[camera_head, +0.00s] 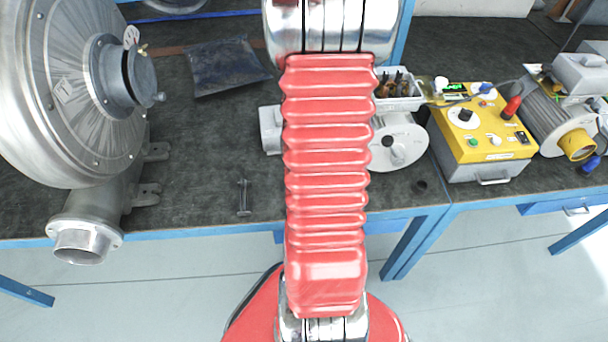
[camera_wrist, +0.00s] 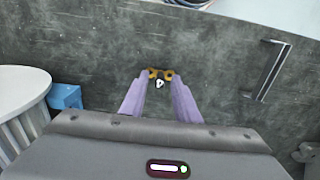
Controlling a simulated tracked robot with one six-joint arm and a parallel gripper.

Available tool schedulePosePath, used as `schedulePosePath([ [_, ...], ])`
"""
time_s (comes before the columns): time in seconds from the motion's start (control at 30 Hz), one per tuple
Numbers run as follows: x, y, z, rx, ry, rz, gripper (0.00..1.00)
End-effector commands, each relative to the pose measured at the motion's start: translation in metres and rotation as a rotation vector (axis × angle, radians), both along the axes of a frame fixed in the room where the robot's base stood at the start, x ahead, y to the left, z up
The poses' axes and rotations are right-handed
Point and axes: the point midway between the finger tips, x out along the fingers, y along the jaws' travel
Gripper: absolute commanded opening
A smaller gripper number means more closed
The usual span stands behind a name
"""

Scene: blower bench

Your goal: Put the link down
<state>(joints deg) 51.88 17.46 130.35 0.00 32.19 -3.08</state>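The link (camera_wrist: 160,76) shows in the wrist view as a small brass-coloured piece with a dark middle and a pale spot. It sits between the tips of my gripper (camera_wrist: 160,82), whose two purple fingers are closed on it from either side. Dark grey bench top (camera_wrist: 95,50) lies beyond the fingertips. I cannot tell how high the link is above it. In the head view my red arm hides the gripper and the link.
A metal bar (camera_head: 243,197) lies on the bench, right of the large blower (camera_head: 75,90). A pale motor (camera_head: 398,140) stands partly behind my arm. A yellow control box (camera_head: 480,125) and another motor (camera_head: 560,105) are farther right. Bare bench surrounds the bar.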

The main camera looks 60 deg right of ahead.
Motion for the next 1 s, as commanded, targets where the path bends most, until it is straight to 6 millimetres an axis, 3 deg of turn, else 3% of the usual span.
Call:
schedulePosePath([
  [0.37, 0.001, -0.001, 0.022, -0.003, -0.003, 0.000, 0.29],
  [1.0, 0.001, 0.000, 0.115, -0.002, -0.001, 0.001, 0.29],
])
